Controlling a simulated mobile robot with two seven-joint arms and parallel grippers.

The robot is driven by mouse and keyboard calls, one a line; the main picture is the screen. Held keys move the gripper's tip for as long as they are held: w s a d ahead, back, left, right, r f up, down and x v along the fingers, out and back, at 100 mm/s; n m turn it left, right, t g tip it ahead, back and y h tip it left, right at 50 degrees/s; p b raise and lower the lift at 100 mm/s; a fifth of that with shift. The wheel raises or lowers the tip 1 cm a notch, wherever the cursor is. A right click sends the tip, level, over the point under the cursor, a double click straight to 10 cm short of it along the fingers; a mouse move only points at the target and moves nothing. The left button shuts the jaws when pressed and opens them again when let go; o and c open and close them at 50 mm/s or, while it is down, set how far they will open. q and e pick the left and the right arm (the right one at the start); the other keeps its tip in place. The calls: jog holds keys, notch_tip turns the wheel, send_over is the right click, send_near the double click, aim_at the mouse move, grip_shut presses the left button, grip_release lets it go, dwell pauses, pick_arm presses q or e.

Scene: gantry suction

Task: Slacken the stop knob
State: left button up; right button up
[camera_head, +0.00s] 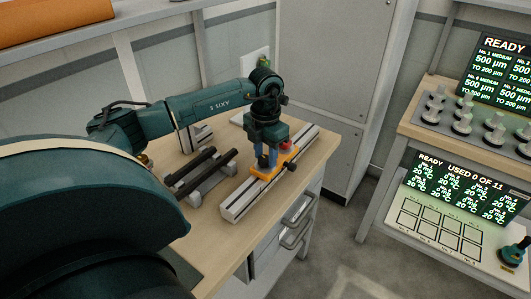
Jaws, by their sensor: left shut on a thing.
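My left gripper (264,164) points down over the light grey slotted rail (238,205) on the wooden bench. Its blue fingers reach down to the orange block (262,173) that sits across the rail. The gripper is shut on a small part at the orange block, which I take to be the stop knob. The knob is hidden by the fingers, so its shape and turn cannot be told. My right gripper is not in view.
Two dark bars (212,172) on grey supports lie left of the rail on the bench (210,222). Drawers with handles (296,233) are below. At right stand a shelf with grey knobbed pieces (463,122), lit READY displays (460,188) and a panel of empty squares (436,226).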

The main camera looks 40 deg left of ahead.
aim_at(265, 158)
pick_arm(q)
jog(key=shift+n, duration=0.3)
jog(key=o, duration=1)
notch_tip(265, 158, up, 13)
jog(key=shift+r+b, duration=0.15)
jog(key=shift+b, duration=0.4)
